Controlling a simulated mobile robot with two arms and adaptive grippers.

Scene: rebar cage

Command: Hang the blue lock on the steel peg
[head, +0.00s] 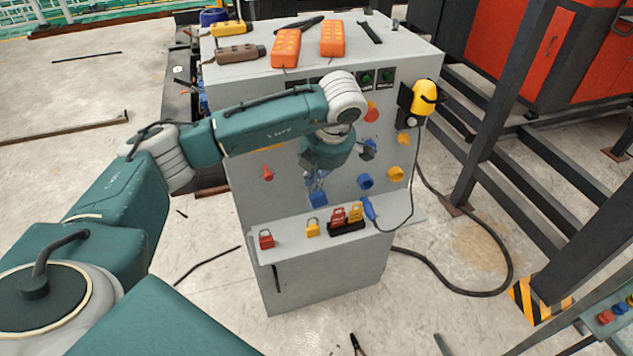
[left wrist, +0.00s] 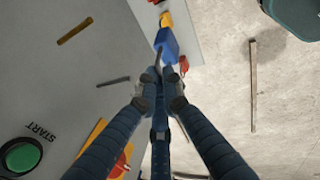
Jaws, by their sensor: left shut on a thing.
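The blue lock (head: 318,199) hangs below my left gripper (head: 317,178) in front of the grey cabinet's face, above its ledge. In the left wrist view, the fingers of my left gripper (left wrist: 160,78) are closed at the shackle of the blue lock (left wrist: 167,45), with its body beyond the tips. A grey rod, seemingly the steel peg (left wrist: 113,81), shows left of the fingertips, apart from the lock. A brass-coloured rod (left wrist: 75,30) is farther up left. I cannot make out the steel peg in the head view. My right gripper is not in view.
The cabinet ledge (head: 290,234) carries a red lock (head: 266,239), a yellow lock (head: 312,228) and more locks in a black holder (head: 346,228). Blue (head: 365,181) and orange (head: 395,173) fittings jut from the face at right. A cable hangs at right.

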